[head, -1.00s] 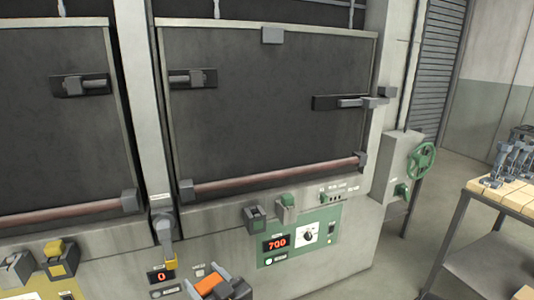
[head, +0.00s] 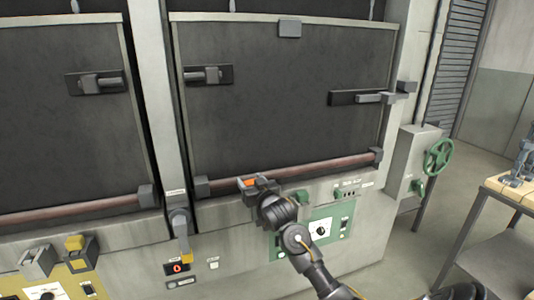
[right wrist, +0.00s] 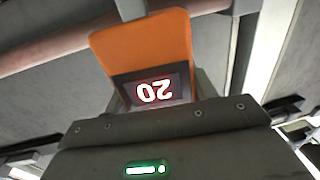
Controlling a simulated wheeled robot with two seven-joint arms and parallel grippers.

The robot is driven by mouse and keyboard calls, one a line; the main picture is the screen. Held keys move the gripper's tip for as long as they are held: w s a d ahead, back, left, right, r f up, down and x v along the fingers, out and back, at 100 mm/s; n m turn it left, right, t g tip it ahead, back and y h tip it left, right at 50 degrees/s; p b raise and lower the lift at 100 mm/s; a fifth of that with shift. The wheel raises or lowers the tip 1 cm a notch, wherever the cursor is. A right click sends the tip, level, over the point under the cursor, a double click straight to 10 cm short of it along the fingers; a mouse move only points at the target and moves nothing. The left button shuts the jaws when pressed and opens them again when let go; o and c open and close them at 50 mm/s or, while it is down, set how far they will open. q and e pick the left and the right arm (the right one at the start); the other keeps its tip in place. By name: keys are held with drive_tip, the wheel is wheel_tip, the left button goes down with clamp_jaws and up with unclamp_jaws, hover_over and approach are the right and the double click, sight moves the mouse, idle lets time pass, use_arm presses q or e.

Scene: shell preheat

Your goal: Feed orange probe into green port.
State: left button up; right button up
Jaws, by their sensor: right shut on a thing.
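The orange probe (head: 249,183) is held in my right gripper (head: 256,186), up in front of the furnace's right-hand door near its lower edge. In the right wrist view the orange probe (right wrist: 142,48) is a flat orange body with a small screen reading 20 upside down, between the jaws. Its tip is not clear. A small green fitting (head: 302,197) shows just right of my right gripper, above the green control panel (head: 322,231). The green-marked box left of that fitting is hidden by my arm. My left gripper is not in view.
A reddish bar (head: 322,170) runs along the door bottom. A yellow fitting (head: 75,243) and yellow panel (head: 68,290) are at lower left. A lever with a yellow end (head: 183,238) hangs between the doors. A green handwheel (head: 438,157) and workbench (head: 505,190) are at right.

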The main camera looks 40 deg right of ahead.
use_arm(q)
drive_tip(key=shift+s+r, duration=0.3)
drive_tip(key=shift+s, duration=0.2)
use_arm(e)
drive_tip(key=w+d+r+m+h, duration=0.1)
drive_tip(key=w+d+r+h, duration=0.1)
drive_tip(key=d+r, duration=0.3)
drive_tip(key=d, duration=0.4)
drive_tip(key=shift+w+r+g, duration=0.2)
drive_tip(key=shift+r+g, duration=0.1)
drive_tip(key=shift+r, duration=0.05)
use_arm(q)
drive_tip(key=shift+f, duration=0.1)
use_arm(e)
drive_tip(key=shift+d+f, duration=0.1)
use_arm(q)
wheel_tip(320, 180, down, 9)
drive_tip(key=b, duration=0.8)
drive_tip(key=shift+b, duration=0.3)
use_arm(e)
drive_tip(key=shift+f, duration=6.45)
drive_tip(key=o, duration=1.1)
drive_tip(key=shift+o, duration=0.2)
drive_tip(key=shift+f, duration=0.1)
